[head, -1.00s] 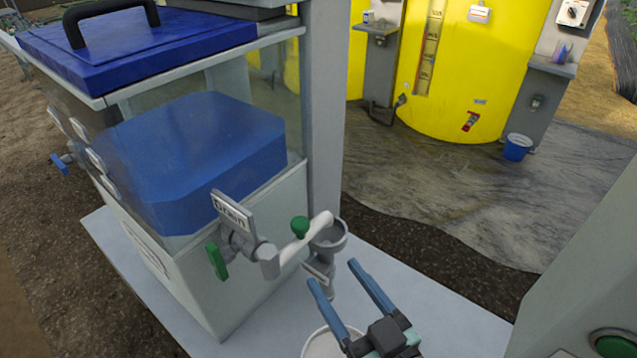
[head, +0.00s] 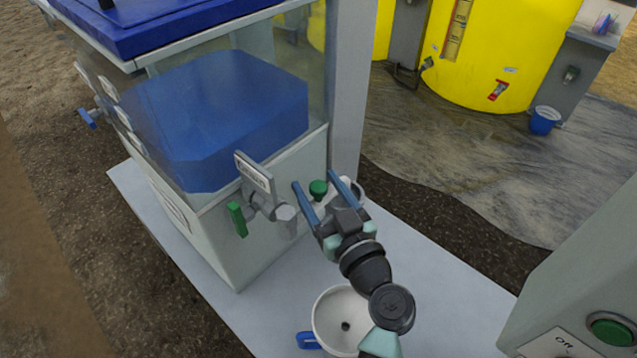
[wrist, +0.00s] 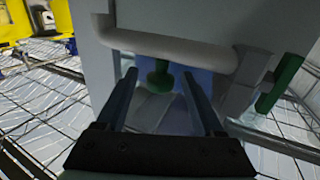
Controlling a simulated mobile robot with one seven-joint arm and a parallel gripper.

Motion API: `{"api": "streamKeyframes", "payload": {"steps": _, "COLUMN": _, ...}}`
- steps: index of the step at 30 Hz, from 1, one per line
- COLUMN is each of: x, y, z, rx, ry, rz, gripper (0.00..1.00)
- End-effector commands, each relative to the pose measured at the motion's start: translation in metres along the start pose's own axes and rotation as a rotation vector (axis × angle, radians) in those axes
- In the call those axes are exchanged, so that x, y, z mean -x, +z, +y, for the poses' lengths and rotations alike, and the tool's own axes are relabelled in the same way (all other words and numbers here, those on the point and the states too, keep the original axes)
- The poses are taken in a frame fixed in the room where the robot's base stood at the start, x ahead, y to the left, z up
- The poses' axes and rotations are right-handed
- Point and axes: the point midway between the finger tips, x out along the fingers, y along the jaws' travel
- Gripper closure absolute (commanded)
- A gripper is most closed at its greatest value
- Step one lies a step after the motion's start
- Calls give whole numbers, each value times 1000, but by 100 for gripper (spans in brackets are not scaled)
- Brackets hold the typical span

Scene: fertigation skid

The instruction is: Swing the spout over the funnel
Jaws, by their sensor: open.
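My gripper (head: 322,188) is open, with its blue fingers on either side of the green knob (head: 318,188) on the spout. In the wrist view the knob (wrist: 160,78) sits between the fingers with gaps beside it. The white spout (wrist: 170,45) crosses above it there; in the head view my gripper mostly hides it. The spout joins a grey elbow (head: 287,220) at the drain valve. A wide white bowl (head: 322,318) with a dark hole, also funnel-like, stands lower. I cannot tell exactly where the spout's tip is.
A clear-walled tank (head: 275,170) with blue contents stands left of my gripper. Its green valve handle (head: 238,219) is close to the elbow. A grey post (head: 350,90) rises behind. A cabinet with a green button (head: 612,331) stands at the right.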

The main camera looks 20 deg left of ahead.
Motion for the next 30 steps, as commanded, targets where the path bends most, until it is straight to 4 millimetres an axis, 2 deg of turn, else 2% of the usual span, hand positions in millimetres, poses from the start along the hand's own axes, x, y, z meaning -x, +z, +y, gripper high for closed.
{"api": "streamKeyframes", "payload": {"steps": 10, "x": -4, "y": 0, "z": 0, "rx": 1, "ry": 0, "rz": 0, "gripper": 32}}
{"api": "streamKeyframes", "payload": {"steps": 21, "x": -3, "y": 0, "z": 0, "rx": 1, "ry": 0, "rz": 0, "gripper": 99}}
{"api": "streamKeyframes", "payload": {"steps": 30, "x": -3, "y": 0, "z": 0, "rx": 0, "ry": 1, "rz": 0, "gripper": 100}}
